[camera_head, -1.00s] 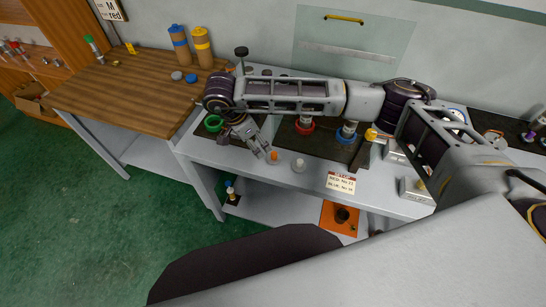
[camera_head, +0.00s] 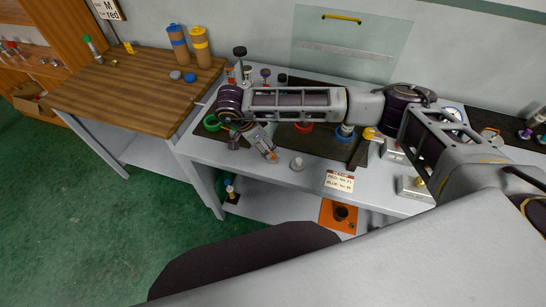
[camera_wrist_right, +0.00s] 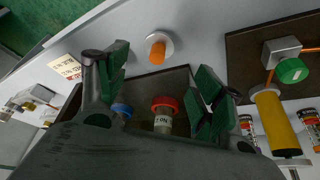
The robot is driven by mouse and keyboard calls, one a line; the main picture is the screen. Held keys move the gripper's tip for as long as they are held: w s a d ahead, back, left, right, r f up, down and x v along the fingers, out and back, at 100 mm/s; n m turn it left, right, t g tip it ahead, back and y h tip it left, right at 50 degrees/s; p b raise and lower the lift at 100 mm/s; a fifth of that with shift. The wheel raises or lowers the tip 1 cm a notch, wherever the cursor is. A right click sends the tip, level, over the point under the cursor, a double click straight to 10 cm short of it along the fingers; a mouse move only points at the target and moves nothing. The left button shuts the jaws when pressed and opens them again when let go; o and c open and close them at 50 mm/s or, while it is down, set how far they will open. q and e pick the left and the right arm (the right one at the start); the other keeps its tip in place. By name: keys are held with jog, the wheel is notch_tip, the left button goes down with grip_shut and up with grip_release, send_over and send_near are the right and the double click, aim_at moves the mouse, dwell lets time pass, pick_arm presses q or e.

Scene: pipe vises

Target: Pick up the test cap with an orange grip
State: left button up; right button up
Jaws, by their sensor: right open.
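The test cap with an orange grip (camera_wrist_right: 157,50) sits on the grey bench top (camera_wrist_right: 195,35) in the right wrist view. It is a pale disc with an orange knob. It lies beyond my open right gripper (camera_wrist_right: 163,70), between the lines of the two green-padded fingers, untouched. In the head view my right gripper (camera_head: 265,152) hangs over the bench's front left part. A bit of the orange grip (camera_head: 273,156) shows at its fingertips, and the rest is hidden. A pale cap (camera_head: 297,163) stands just to the right. My left gripper is not in view.
Pipe vises with green (camera_head: 211,122), red (camera_head: 303,127) and blue (camera_head: 345,130) rings stand on dark mats behind. A label card (camera_head: 340,181) lies at the bench's front edge. A wooden table (camera_head: 130,90) with yellow and blue canisters is at left.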

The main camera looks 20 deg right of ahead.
aim_at(272, 153)
jog(key=shift+x, duration=1.9)
jog(key=shift+f+p, duration=0.1)
jog(key=shift+p, duration=0.2)
jog(key=shift+p+x, duration=0.65)
jog(key=shift+x, duration=1.85)
jog(key=shift+s+d, duration=0.1)
jog(key=shift+s, duration=0.05)
jog(key=c, duration=1.1)
jog(key=shift+r, duration=0.2)
